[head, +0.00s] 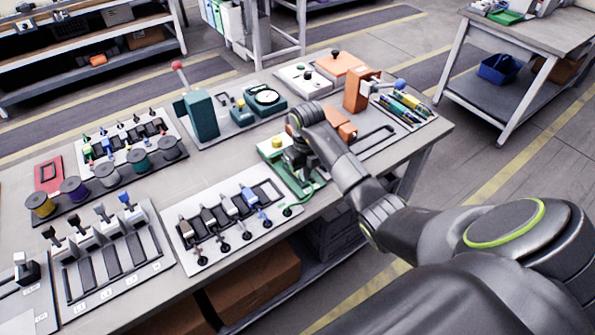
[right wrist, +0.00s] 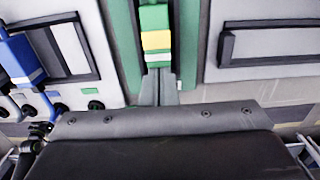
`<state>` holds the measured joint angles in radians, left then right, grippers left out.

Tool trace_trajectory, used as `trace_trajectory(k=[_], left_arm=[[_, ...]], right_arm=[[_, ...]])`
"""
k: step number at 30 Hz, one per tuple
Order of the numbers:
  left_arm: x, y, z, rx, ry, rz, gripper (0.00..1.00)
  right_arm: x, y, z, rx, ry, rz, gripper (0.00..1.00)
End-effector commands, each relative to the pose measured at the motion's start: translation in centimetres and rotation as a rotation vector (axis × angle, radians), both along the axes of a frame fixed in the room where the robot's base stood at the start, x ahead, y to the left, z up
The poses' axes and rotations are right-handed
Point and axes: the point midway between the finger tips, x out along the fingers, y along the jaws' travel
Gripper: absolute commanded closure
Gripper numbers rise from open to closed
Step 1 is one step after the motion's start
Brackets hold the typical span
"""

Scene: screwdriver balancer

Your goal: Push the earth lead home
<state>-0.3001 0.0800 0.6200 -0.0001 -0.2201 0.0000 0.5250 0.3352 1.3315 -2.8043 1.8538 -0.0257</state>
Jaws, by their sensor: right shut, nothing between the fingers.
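My right gripper (head: 297,170) is low over a green base plate (head: 278,177) on the bench. In the right wrist view its fingers (right wrist: 158,92) are together, with nothing between them. Just beyond them is a green block with a yellow and a white band (right wrist: 156,42), which looks like the earth lead's plug. I cannot tell whether the fingertips touch it. In the head view a green lead (head: 298,206) runs beside the plate to a round green end (head: 287,211). My gripper hides part of the plate and the plug. My left gripper is out of view.
A white panel with several levers (head: 185,235) lies close left of the plate; its blue lever (right wrist: 20,55) shows in the wrist view. An orange block (head: 341,122) and a pen tray (head: 404,108) are to the right. A green-yellow unit (head: 270,147) stands behind.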

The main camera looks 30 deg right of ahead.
Motion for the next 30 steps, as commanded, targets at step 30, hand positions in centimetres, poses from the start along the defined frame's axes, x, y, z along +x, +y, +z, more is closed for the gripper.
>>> trace_trajectory(k=[30], left_arm=[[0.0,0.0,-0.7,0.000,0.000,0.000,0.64]], right_arm=[[0.9,0.1,0.1,0.000,0.000,0.000,1.00]])
